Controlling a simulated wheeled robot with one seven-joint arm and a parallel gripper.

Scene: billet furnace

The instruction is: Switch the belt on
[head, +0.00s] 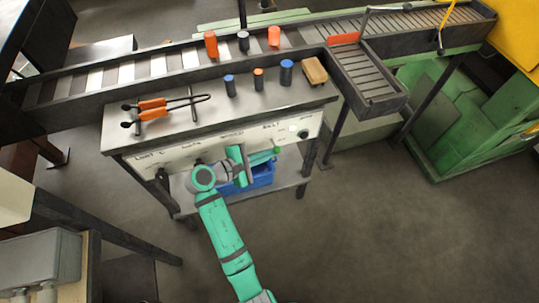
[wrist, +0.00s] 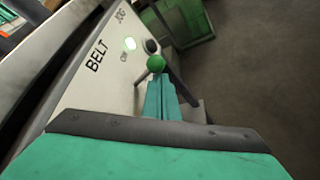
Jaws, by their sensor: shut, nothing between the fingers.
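The cream control panel (head: 215,143) is on the front of the bench. In the wrist view it carries the word BELT (wrist: 97,56), a lit pale green lamp (wrist: 130,44) and a dark round button (wrist: 151,46) near the word JOG. A round green knob (wrist: 156,63) shows right at my fingertips; it also shows in the head view (head: 277,150). My gripper (head: 262,156) is shut and empty in front of the panel's right part. Its teal fingers (wrist: 163,98) point at the knob; I cannot tell whether they touch it. The conveyor belt (head: 130,70) runs behind the bench.
Orange and dark cylinders (head: 274,37) stand along the belt, and several smaller ones and a wooden block (head: 314,70) are on the bench top. Orange-handled tongs (head: 152,108) lie at left. A blue bin (head: 262,175) is on the lower shelf. The floor at right is clear.

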